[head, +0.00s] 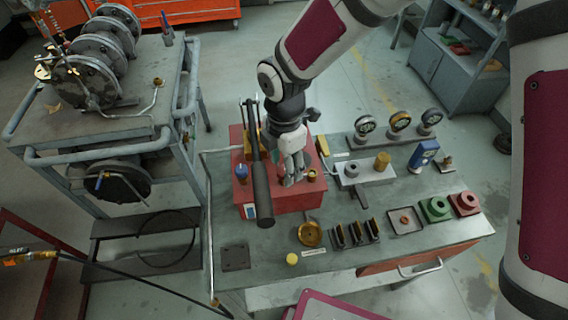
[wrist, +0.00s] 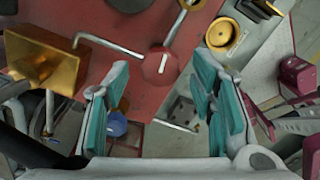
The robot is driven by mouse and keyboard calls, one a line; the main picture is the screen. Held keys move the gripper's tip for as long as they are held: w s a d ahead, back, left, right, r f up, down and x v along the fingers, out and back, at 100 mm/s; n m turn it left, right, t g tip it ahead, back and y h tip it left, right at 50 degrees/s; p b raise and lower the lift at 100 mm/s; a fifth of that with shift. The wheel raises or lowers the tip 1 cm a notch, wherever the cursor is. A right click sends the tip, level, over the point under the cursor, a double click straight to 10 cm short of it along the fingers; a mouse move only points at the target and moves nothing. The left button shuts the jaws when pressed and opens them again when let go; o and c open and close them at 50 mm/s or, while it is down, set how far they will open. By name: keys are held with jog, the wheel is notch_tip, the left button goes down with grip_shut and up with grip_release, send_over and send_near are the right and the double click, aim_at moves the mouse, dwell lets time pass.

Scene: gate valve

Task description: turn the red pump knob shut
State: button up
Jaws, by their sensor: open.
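The red knob (wrist: 160,65), with a white line on its top, shows in the wrist view on the red pump body (wrist: 75,100). It lies just ahead of my gripper (wrist: 158,85), roughly centred between the two teal-padded fingers. The fingers are wide apart and hold nothing; I cannot tell how far above the knob they are. In the head view my gripper (head: 292,178) points down over the red pump box (head: 285,205), and the red knob is hidden there. A blue knob (head: 241,173) stands at the pump's left; it also shows by the left finger in the wrist view (wrist: 115,124).
A long black pump handle (head: 262,195) runs close left of my gripper. Bent metal rods and a brass block (wrist: 45,62) lie near the knob in the wrist view. A brass dish (head: 310,234), gauges (head: 399,120) and valve parts (head: 435,208) stand on the bench.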

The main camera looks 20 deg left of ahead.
jog(key=shift+f, duration=0.35)
jog(key=c, duration=1.2)
jog(key=shift+o, duration=0.3)
